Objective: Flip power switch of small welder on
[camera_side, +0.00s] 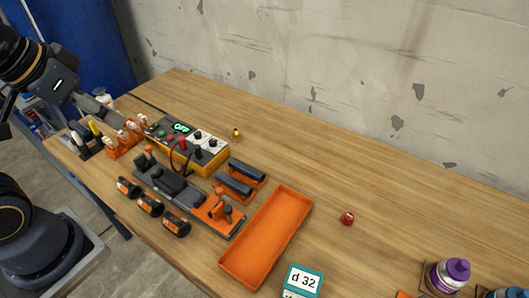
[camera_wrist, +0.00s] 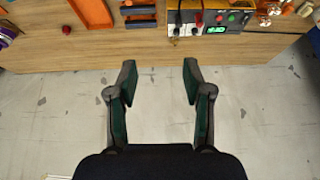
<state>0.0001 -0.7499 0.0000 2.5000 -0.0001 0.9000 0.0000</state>
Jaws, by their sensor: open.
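The small welder (camera_side: 187,145) is a yellow box with a dark and white top panel, a green lit display, coloured buttons and dark knobs. It stands toward the back left of the wooden table. In the wrist view the welder (camera_wrist: 212,20) is at the top edge, partly cut off. Its power switch is too small to tell apart. My gripper (camera_wrist: 159,72) is open and empty in the wrist view, its fingers apart from the welder. In the side view my arm reaches in from the upper left, and the fingertips are hard to make out.
An orange tray (camera_side: 264,236) lies right of the welder. An orange rack (camera_side: 125,140) stands left of the welder. A red cap (camera_side: 347,218) lies on open table at right.

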